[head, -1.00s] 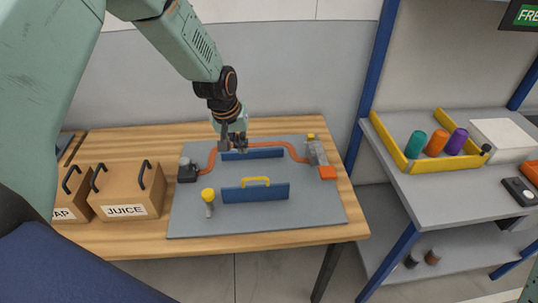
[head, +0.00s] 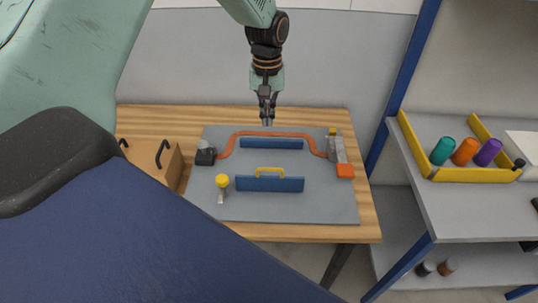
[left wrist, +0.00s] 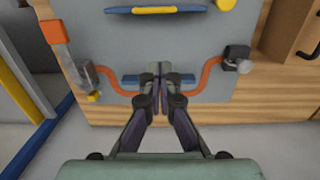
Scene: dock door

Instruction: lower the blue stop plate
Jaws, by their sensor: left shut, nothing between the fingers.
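Two blue plates stand on a grey board (head: 215,210). The front blue plate (head: 255,184) has a yellow handle (head: 270,170) on top. The rear blue plate (head: 271,144) stands below an orange bent bar (head: 235,137). I cannot tell which is the stop plate. My left gripper (head: 267,122) is shut and empty, by the middle of the orange bar above the rear plate; contact cannot be told. In the left wrist view, its fingertips (left wrist: 160,72) hide the middle of the rear plate (left wrist: 131,79). My right gripper is not in view.
A dark block (head: 205,155) and a grey block (head: 338,150) flank the bar. A yellow-topped post (head: 221,184) stands front left. A cardboard box (head: 148,160) is left of the board. A shelf with a yellow-edged tray (head: 460,175) stands at right.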

